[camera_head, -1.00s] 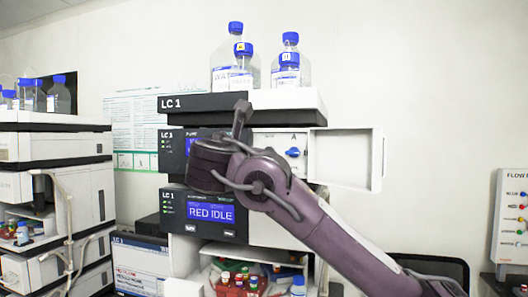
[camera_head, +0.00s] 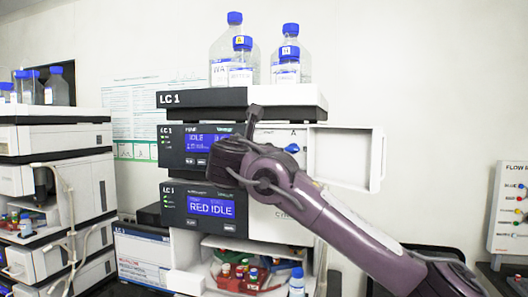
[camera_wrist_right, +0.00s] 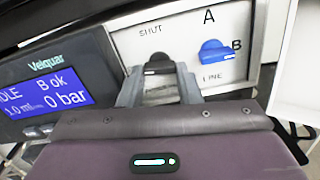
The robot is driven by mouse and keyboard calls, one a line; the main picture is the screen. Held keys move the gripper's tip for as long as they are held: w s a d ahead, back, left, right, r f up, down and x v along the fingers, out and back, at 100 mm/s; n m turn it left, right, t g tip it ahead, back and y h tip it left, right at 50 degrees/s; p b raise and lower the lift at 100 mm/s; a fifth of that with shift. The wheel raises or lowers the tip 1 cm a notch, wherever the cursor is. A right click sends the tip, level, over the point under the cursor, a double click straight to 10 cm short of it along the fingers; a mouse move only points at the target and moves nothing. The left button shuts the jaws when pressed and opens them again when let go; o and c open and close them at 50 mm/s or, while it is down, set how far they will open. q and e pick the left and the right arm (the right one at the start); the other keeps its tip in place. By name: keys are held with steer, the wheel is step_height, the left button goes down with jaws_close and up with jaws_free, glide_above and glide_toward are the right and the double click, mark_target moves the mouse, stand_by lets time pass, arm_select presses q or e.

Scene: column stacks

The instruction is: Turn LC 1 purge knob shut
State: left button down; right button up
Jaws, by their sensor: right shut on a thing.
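The LC 1 stack (camera_head: 180,100) stands in the middle of the head view, its pump module's door open to the right. In the right wrist view a dark knob (camera_wrist_right: 157,67) sits on the white panel (camera_wrist_right: 130,45), just below the word SHUT. My right gripper (camera_wrist_right: 160,82) is shut on this knob, one finger on each side. The knob's lower part is hidden between the fingers. In the head view my right wrist hides the fingers and this knob. A blue knob (camera_wrist_right: 215,52) sits to its right, by the letters A and B. My left gripper is out of view.
The pump display (camera_wrist_right: 45,90) shows B ok and 0 bar. The open door (camera_head: 345,158) stands close right of the panel. Capped bottles (camera_head: 285,65) stand on top. Another stack (camera_head: 55,140) is at left.

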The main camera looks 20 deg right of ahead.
steer(key=m+b, duration=0.3)
steer(key=shift+f, duration=0.15)
steer(key=m+b, duration=0.2)
steer(key=m, duration=0.2)
steer(key=m+b, duration=0.3)
steer(key=m, duration=0.1)
steer(key=m+b, duration=0.2)
steer(key=m, duration=0.2)
steer(key=shift+w+a+r+m, duration=0.15)
steer(key=shift+r+m, duration=0.1)
steer(key=shift+m, duration=0.15)
steer(key=shift+b, duration=0.3)
steer(key=o, duration=0.7)
